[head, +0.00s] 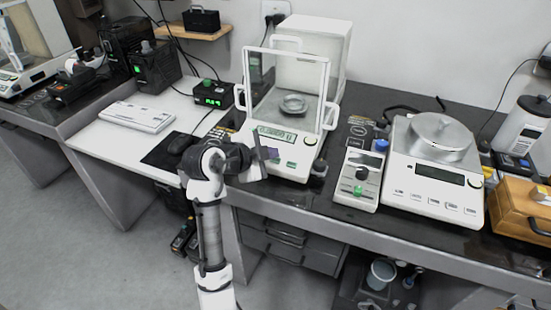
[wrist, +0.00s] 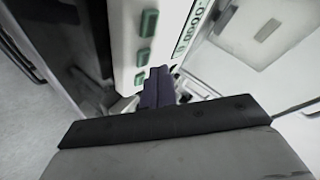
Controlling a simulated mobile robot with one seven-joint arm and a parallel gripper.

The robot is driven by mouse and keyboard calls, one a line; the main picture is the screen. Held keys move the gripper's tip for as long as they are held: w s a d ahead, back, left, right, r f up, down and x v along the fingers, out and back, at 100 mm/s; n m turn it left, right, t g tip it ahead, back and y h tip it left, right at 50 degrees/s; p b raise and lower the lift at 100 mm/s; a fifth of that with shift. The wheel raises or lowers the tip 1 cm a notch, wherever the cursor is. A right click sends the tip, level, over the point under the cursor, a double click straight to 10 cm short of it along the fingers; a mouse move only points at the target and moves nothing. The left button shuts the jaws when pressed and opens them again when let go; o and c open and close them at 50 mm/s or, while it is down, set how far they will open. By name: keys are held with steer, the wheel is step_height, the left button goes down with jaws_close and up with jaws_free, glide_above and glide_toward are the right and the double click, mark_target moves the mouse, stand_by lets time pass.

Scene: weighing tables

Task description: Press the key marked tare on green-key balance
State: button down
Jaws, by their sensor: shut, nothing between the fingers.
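The green-key balance (head: 301,172) is a white analytical balance with a clear draft shield, at the middle of the bench. Its lit display (head: 277,134) faces me. In the wrist view its white front panel (wrist: 128,40) carries green keys (wrist: 143,57) beside the display (wrist: 192,28), which reads zeros. Key markings are not legible. My gripper (head: 266,153) is shut and empty at the balance's front left. In the wrist view the dark fingers (wrist: 158,88) are close to the lowest visible green key (wrist: 139,78). I cannot tell whether they touch it.
A keyboard (head: 138,116) and a black box with a green readout (head: 212,93) are left. A wooden box (head: 521,207) stands far right.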

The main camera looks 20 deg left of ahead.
steer(key=shift+r, duration=0.1)
steer(key=r+p, duration=0.1)
steer(key=s+r, duration=0.1)
steer(key=r, duration=0.1)
steer(key=r+p, duration=0.1)
steer(key=shift+s+r+p, duration=0.25)
steer(key=shift+r+p, duration=0.05)
stand_by(0.6)
